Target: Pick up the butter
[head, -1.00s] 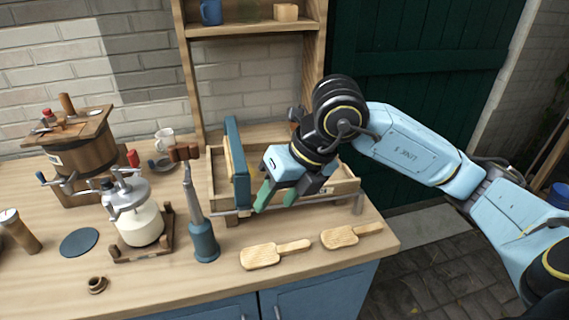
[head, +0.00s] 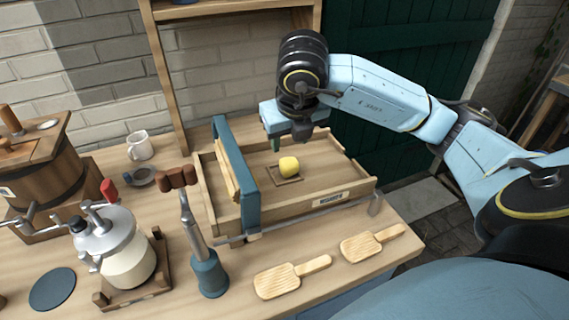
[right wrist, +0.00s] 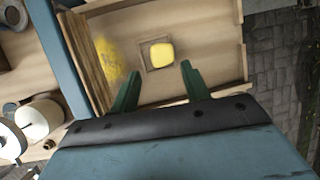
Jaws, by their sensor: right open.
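The butter (head: 288,166) is a small rounded yellow lump. It sits on a small square wooden piece (head: 272,178) inside a shallow wooden tray (head: 345,193) on the bench. In the right wrist view the butter (right wrist: 161,54) lies just beyond and between the open fingertips. My right gripper (head: 288,143) hangs over the far part of the tray, behind the butter in the head view. Its green fingers (right wrist: 160,75) are apart, with nothing between them. My left gripper is not in view.
A blue upright frame with a wooden board (head: 232,165) crosses the tray left of the butter. Two wooden paddles (head: 278,281) lie in front. A blue-based tool (head: 208,275) and a jar with a crank (head: 125,260) stand at left. A shelf rises behind.

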